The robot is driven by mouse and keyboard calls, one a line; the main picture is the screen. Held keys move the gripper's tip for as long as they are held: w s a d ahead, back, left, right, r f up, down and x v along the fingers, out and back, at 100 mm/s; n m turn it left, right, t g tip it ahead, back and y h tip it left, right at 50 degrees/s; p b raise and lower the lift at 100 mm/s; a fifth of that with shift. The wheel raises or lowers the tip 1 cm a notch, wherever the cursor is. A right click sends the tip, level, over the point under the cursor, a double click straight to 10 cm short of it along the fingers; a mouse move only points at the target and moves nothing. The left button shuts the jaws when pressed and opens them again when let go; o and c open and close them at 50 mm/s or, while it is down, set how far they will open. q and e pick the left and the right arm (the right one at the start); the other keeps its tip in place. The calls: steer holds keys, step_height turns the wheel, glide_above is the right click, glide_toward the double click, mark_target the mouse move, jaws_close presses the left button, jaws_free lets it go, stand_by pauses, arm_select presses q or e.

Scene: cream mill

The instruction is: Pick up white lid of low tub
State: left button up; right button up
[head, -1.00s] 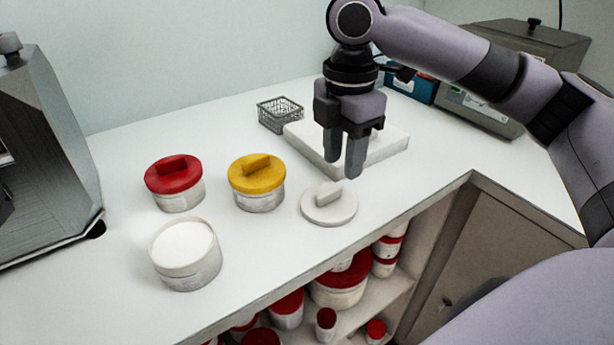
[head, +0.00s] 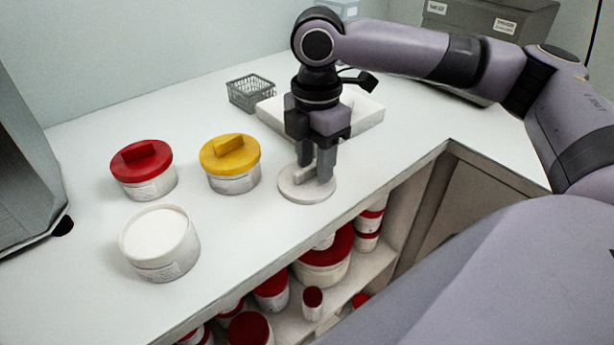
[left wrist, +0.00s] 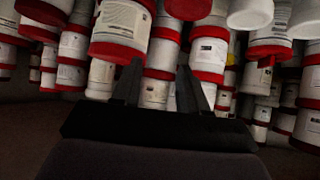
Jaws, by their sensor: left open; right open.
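The white lid (head: 296,190) lies flat on the white counter, with a bar handle on top. My right gripper (head: 316,172) points down over it, its open fingers at the handle, apparently one on either side. The handle is partly hidden by the fingers. The low tub (head: 160,255) stands open at the front left, filled with white stuff to near its rim. My left gripper (left wrist: 160,90) shows only in the left wrist view, open, with nothing between its fingers.
A red-lidded tub (head: 142,170) and a yellow-lidded tub (head: 231,165) stand left of the lid. A wire basket (head: 250,93) and a white tray (head: 365,118) are behind. Red-lidded containers (head: 325,262) fill the shelves below; several tubs (left wrist: 122,28) crowd the left wrist view.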

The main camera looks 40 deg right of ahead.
arm_select(q)
steer(key=shift+w, duration=0.1)
arm_select(e)
jaws_close()
arm_select(q)
steer(key=shift+a+r, duration=0.1)
arm_select(e)
steer(key=shift+r, duration=0.15)
